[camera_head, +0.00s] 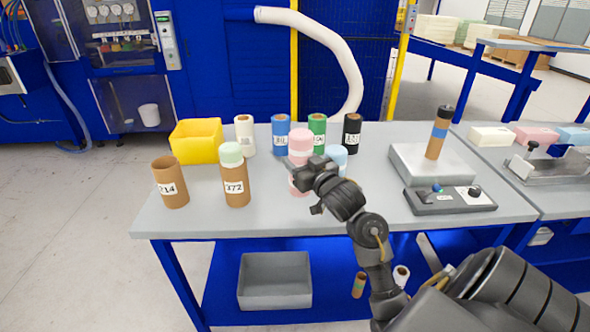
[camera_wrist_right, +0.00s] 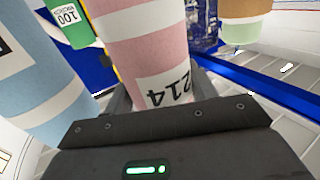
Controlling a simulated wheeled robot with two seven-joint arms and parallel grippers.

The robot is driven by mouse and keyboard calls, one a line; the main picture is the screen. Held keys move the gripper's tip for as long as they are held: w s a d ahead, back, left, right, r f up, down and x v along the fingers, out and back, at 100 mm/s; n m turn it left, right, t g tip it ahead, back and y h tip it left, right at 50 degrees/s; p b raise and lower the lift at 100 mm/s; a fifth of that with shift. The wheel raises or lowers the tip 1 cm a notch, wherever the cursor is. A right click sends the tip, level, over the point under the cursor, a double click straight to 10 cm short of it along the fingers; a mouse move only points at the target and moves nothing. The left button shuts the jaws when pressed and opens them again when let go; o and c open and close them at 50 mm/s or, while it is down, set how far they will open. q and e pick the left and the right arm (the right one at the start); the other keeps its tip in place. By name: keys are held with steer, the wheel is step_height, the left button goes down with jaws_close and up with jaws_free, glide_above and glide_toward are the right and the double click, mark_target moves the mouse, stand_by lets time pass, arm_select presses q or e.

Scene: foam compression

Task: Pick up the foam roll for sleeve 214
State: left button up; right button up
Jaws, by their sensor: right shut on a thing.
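The pink foam roll (camera_head: 300,140) with white bands stands upright near the middle of the table. Its label reads 214 in the right wrist view, where the roll (camera_wrist_right: 147,45) rises between my fingers. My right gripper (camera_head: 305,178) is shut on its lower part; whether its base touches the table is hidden. The brown cardboard sleeve 214 (camera_head: 171,188) stands at the table's left, its top looking open and dark. My left gripper is not in view.
Sleeve 372 (camera_head: 235,185) with green foam in its top stands between. A light blue roll (camera_head: 337,154) is close beside the gripper. White, blue, green and black rolls and a yellow bin (camera_head: 196,141) line the back. A grey fixture (camera_head: 430,164) and control box (camera_head: 450,201) lie right.

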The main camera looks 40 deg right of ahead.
mark_target(307, 156)
steer(key=s+r, duration=0.2)
steer(key=r, duration=0.1)
steer(key=shift+s+a+p, duration=0.15)
steer(key=shift+a+p, duration=0.05)
steer(key=shift+p, duration=0.15)
steer(key=s, duration=0.2)
steer(key=s+r, duration=0.1)
steer(key=s, duration=0.1)
steer(key=s+a+r+p, duration=0.1)
steer(key=s, duration=0.1)
steer(key=shift+s+a+r, duration=0.1)
steer(key=shift+s+r, duration=0.15)
steer(key=p, duration=0.1)
steer(key=s+p, duration=0.2)
steer(key=shift+a+r+p, duration=0.25)
steer(key=shift+r+p, duration=0.05)
steer(key=shift+r, duration=0.1)
